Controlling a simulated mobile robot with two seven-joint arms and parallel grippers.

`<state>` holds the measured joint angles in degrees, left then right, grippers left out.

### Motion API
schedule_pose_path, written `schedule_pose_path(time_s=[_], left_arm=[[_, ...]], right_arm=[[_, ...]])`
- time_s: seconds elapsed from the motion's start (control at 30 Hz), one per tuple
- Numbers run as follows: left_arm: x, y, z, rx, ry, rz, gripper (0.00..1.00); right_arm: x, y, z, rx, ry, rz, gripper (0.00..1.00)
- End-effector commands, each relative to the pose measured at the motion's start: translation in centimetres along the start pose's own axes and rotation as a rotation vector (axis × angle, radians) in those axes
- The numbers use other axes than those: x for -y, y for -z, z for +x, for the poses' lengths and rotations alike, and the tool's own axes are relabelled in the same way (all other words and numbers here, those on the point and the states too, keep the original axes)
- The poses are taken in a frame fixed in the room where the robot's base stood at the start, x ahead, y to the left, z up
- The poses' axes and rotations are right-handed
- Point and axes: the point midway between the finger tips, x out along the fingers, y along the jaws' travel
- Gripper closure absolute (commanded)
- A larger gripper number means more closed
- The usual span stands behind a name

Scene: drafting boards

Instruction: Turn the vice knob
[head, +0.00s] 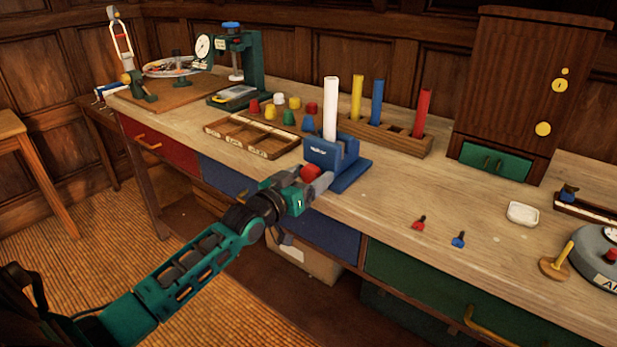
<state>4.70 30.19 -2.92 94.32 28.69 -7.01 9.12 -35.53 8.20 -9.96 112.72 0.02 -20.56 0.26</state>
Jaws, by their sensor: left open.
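The blue vice (322,151) stands near the front edge of the bench, with a white cylinder (331,105) upright in it. Its red knob (310,172) faces the front. My left gripper (318,182) is at the knob, its grey fingers open around or just beside it. The arm partly hides the knob's lower side, and I cannot tell whether the fingers touch it. My right gripper is not in view.
A compartment tray (253,152) and several coloured pegs lie left of the vice. A wooden rack (395,147) with yellow, blue and red rods stands behind. Small red (419,222) and blue (458,239) pieces lie to the right. The bench between is clear.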

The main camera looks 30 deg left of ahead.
Motion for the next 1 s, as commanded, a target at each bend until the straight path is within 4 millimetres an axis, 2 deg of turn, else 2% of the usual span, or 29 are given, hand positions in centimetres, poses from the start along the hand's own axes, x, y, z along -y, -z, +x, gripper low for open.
schedule_pose_path(time_s=[0.1,0.67,1.0], left_arm=[[-0.01,0.01,-0.01,0.000,0.000,0.000,0.27],[-0.01,-0.03,-0.04,0.001,0.000,0.000,0.81],[0.01,-0.07,-0.05,0.003,0.000,0.086,0.81]], right_arm=[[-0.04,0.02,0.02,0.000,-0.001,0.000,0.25],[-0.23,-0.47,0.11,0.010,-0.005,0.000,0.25],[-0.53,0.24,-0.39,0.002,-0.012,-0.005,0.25]])
